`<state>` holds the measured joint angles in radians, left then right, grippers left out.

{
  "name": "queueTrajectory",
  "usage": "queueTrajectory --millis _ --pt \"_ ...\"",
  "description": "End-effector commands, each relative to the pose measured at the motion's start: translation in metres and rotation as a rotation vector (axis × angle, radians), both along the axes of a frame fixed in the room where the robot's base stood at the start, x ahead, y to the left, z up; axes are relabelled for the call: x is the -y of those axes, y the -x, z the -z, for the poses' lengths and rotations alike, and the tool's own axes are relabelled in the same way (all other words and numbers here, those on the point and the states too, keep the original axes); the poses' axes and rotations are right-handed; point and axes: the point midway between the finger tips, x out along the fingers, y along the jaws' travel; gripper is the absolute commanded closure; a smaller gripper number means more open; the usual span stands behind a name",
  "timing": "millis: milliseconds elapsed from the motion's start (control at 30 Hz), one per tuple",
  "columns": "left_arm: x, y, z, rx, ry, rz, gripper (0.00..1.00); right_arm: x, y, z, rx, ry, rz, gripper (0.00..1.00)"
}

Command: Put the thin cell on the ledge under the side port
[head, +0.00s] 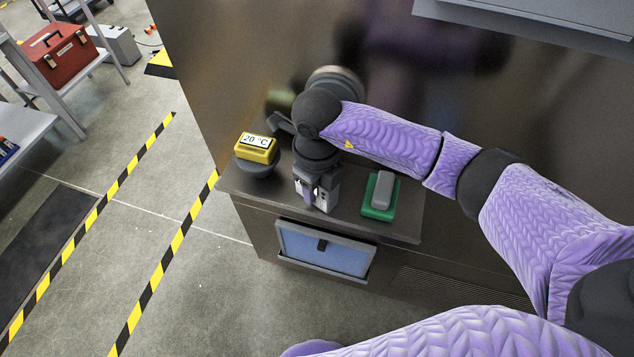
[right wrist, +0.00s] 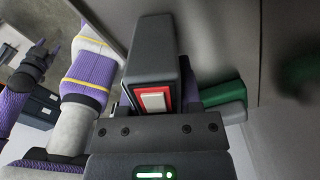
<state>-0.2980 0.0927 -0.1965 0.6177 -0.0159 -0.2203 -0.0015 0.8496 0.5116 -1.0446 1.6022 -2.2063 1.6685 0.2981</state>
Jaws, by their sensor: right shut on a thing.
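My right gripper (head: 318,196) points down over the dark ledge (head: 400,228), between a yellow block and a green holder. In the right wrist view it is shut on a dark grey block (right wrist: 152,55) with a red-framed white patch, which I take to be the thin cell. The head view mostly hides this block, so I cannot tell whether it touches the ledge. A round fitting (head: 336,76) on the wall, probably the side port, is partly hidden behind my right wrist. A dark hand, likely my left gripper (right wrist: 42,52), shows small in the right wrist view.
The yellow block (head: 256,148), marked 20 °C, sits on a round dark base at the ledge's left end. The green holder (head: 367,209) with a grey block (head: 382,190) stands right of the gripper. A blue-fronted drawer (head: 300,249) is below. Striped floor lines lie left.

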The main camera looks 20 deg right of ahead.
Motion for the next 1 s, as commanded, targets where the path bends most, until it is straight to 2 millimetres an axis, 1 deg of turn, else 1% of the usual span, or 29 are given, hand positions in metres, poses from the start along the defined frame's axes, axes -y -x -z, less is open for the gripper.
queueTrajectory --millis 33,67,100,167,200,233,467,567,667,800,900,1000 --pt "0.001 0.001 0.002 -0.002 0.001 0.0 0.41 0.0 0.0 0.003 0.0 0.0 0.0 1.0" --pt "0.002 0.001 0.002 -0.004 0.002 -0.001 0.41 0.0 0.0 0.002 0.0 0.0 0.0 0.52" --pt "0.002 0.002 0.002 -0.004 0.004 -0.001 0.41 0.0 0.0 0.002 0.0 0.0 0.0 0.43" --pt "0.004 0.002 0.002 -0.005 0.006 -0.002 0.41 0.0 0.0 0.001 0.0 0.0 0.0 0.31" --pt "0.004 0.003 0.002 -0.006 0.007 -0.002 0.41 0.0 0.0 0.001 0.0 0.0 0.0 0.22" --pt "0.005 0.003 0.002 -0.007 0.007 -0.002 0.41 0.0 0.0 0.002 0.0 0.0 0.0 0.21" --pt "0.005 0.003 0.001 -0.007 0.007 -0.002 0.41 0.0 0.0 0.001 0.0 0.0 0.0 0.21" --pt "0.004 0.003 -0.003 -0.006 0.006 -0.002 0.41 0.0 -0.001 -0.009 0.002 0.0 0.0 0.21" --pt "0.002 0.003 -0.007 -0.006 0.003 0.0 0.41 0.0 -0.001 -0.034 0.006 0.0 -0.001 0.21" --pt "-0.002 0.002 -0.012 -0.003 -0.004 0.002 0.41 0.0 -0.001 -0.075 0.005 -0.001 -0.001 0.21" --pt "-0.004 0.001 -0.014 -0.002 -0.007 0.003 0.41 0.0 0.0 -0.098 0.004 0.0 -0.001 0.21" --pt "-0.004 0.001 -0.014 -0.001 -0.006 0.003 0.41 0.0 0.0 -0.114 0.001 0.0 0.0 0.21"
